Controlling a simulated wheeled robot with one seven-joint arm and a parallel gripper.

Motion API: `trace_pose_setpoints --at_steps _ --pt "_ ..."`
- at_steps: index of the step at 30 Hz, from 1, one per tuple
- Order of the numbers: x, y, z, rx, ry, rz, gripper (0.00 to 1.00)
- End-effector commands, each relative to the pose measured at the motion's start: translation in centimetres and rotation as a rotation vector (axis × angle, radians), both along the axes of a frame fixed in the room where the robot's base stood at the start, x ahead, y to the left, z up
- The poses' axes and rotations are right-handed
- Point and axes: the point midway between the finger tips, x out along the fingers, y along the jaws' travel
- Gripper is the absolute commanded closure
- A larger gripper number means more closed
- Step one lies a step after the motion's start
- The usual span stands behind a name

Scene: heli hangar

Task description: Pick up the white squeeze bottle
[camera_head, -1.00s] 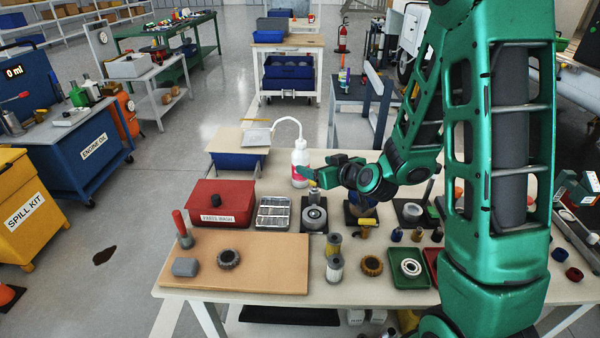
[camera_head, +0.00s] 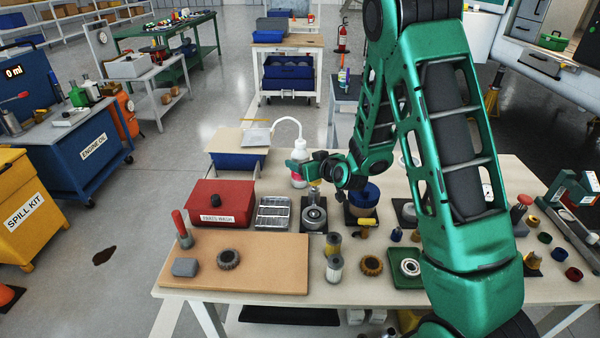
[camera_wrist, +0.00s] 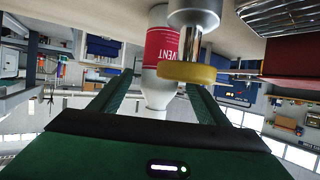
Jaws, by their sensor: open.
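The white squeeze bottle (camera_head: 299,152) stands upright towards the back of the workbench, with a bent white spout and a red label. In the wrist view, which looks upside down, the bottle (camera_wrist: 156,52) shows its red label, with its narrower neck end in the gap between my two green fingers. My gripper (camera_head: 301,168) is open and overlaps the lower middle of the bottle in the head view. The fingers (camera_wrist: 155,98) show no clear contact with it. A metal part with a yellow ring (camera_wrist: 190,72) partly covers the bottle in the wrist view.
A black-based stand with a round metal part (camera_head: 314,214) is just in front of the bottle. The red box (camera_head: 221,200) and metal tray (camera_head: 272,212) lie to the left. Filters (camera_head: 334,268), a green tray (camera_head: 405,266) and several small parts crowd the front and right.

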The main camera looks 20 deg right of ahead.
Motion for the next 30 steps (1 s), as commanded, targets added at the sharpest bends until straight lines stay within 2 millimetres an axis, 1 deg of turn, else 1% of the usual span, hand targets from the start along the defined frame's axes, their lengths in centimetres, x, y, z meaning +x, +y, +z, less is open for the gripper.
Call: trace_pose_setpoints --at_steps 3,9,11,12,13,14,25,30 --pt "0.5 0.1 -0.2 -0.001 0.0 0.0 0.31" --pt "0.5 0.1 -0.2 0.0 0.0 0.0 0.31" --pt "0.5 0.1 -0.2 0.0 0.0 0.0 0.45" --pt "0.5 0.1 -0.2 0.0 0.0 0.0 0.55" --pt "0.5 0.1 -0.2 0.0 0.0 0.0 0.62" --pt "0.5 0.1 -0.2 0.0 0.001 0.0 0.65" --pt "0.5 0.1 0.0 0.0 -0.001 0.0 0.64" --pt "0.5 0.2 0.8 0.001 -0.003 0.001 0.64"
